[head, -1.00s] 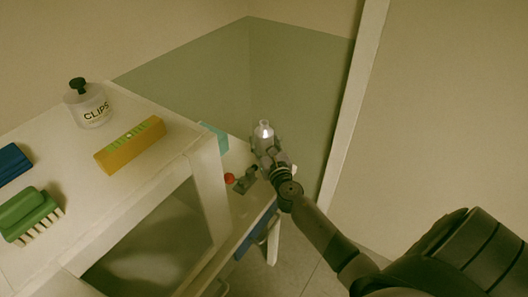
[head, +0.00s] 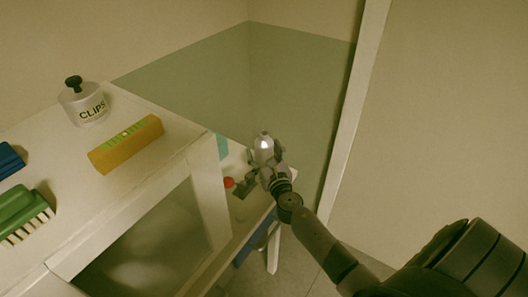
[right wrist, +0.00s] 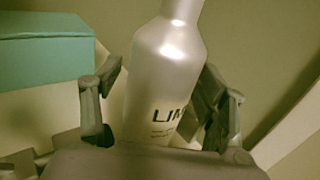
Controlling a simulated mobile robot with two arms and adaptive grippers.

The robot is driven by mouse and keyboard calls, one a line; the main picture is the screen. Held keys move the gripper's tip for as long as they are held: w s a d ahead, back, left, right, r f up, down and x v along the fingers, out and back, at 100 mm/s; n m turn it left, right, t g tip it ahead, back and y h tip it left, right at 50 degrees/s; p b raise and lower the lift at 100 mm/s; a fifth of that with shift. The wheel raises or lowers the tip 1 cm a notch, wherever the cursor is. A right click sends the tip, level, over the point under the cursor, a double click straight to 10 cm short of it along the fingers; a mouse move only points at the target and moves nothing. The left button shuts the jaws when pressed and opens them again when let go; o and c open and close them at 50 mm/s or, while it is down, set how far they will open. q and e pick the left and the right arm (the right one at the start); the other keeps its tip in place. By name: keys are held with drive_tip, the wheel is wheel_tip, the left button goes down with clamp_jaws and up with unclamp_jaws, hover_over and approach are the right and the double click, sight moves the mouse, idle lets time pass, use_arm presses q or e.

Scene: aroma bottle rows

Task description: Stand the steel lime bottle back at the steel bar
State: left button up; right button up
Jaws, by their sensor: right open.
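The steel lime bottle (head: 264,149) is silvery with a narrow neck and stands roughly upright at the far end of the lower white surface. In the right wrist view the bottle (right wrist: 168,75) fills the middle, with part of the black letters "LIM" showing. My right gripper (head: 266,160) is open, with one finger on each side of the bottle's body. Its fingers also show in the right wrist view (right wrist: 160,90). The bottle's base is hidden behind the gripper, so I cannot tell what it rests on. I cannot make out a steel bar for certain. My left gripper is out of view.
A teal box (right wrist: 45,62) is left of the bottle. A red ball-like thing (head: 229,182) and a grey object (head: 244,188) lie nearby. The higher white table (head: 150,190) carries a CLIPS jar (head: 84,106), a yellow box (head: 126,145) and a green brush (head: 22,213).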

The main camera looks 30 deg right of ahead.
drive_tip(key=shift+r, duration=0.1)
drive_tip(key=shift+s+r, duration=0.1)
drive_tip(key=v, duration=1)
drive_tip(key=shift+s+a, duration=0.15)
drive_tip(key=shift+s, duration=0.2)
drive_tip(key=shift+s+a+b, duration=0.15)
drive_tip(key=shift+s+b, duration=0.2)
drive_tip(key=shift+s, duration=0.2)
